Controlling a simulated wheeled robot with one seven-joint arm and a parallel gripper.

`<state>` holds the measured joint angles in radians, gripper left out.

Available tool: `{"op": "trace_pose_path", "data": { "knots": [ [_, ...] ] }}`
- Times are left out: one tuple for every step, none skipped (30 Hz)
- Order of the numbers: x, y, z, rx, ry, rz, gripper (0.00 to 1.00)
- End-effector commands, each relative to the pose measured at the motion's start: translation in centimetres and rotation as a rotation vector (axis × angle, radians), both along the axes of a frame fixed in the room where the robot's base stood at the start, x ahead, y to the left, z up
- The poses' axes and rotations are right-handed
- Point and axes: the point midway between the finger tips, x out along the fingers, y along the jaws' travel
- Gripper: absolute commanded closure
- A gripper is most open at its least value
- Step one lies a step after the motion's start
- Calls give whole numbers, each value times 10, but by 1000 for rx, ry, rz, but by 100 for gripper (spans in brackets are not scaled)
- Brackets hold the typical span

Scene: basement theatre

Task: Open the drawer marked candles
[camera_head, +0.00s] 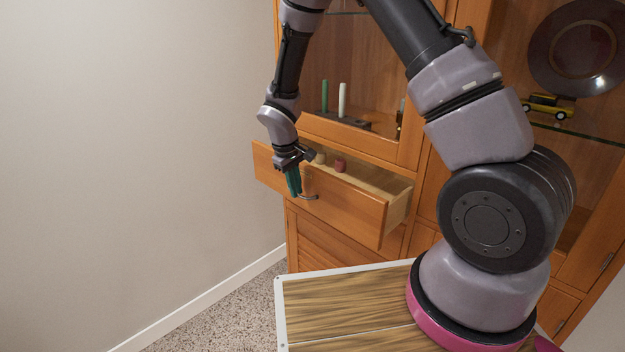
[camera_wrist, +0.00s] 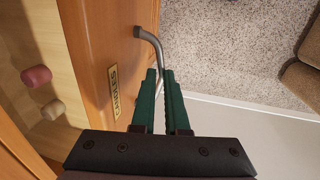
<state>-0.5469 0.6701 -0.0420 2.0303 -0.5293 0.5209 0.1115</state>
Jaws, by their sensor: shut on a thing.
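The candles drawer (camera_head: 350,205) is pulled out of the wooden cabinet, with its inside showing. Its front carries a small label plate (camera_wrist: 115,91) in the wrist view, with lettering that reads as CANDLES. A grey curved handle (camera_wrist: 149,38) sticks out from the front; its end also shows in the head view (camera_head: 310,197). My gripper (camera_head: 294,184) is at the handle, its green fingers (camera_wrist: 161,90) closed around the bar. The fingers hide part of the handle. A red candle (camera_wrist: 36,76) and a beige candle (camera_wrist: 53,109) stand inside the drawer.
Above the drawer, a glass-fronted cabinet holds a green candle (camera_head: 325,96) and a white candle (camera_head: 342,100). A plate (camera_head: 578,48) and a yellow toy car (camera_head: 548,105) stand at the right. A bare wall (camera_head: 130,130) is at the left, with free carpet (camera_head: 225,310) below.

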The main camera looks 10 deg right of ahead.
Motion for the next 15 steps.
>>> {"op": "trace_pose_path", "data": {
  "knots": [
    [-7,11,0,0,0,5,100],
    [-11,16,0,1,-1,5,100],
    [-15,22,0,0,0,4,100],
    [-18,26,0,1,-1,4,100],
    [-21,30,0,1,-1,3,100],
    [-25,35,0,1,-1,3,100],
    [-28,39,0,1,-1,3,100],
    [-30,42,0,0,0,2,100],
    [-32,45,0,0,-1,1,100],
    [-34,48,0,0,-1,1,100],
    [-36,50,0,0,0,2,100],
    [-38,52,0,0,-1,1,100],
    [-39,54,0,0,-1,1,100],
    [-40,55,0,0,0,0,100],
    [-41,57,0,0,0,0,100]
  ]
}}
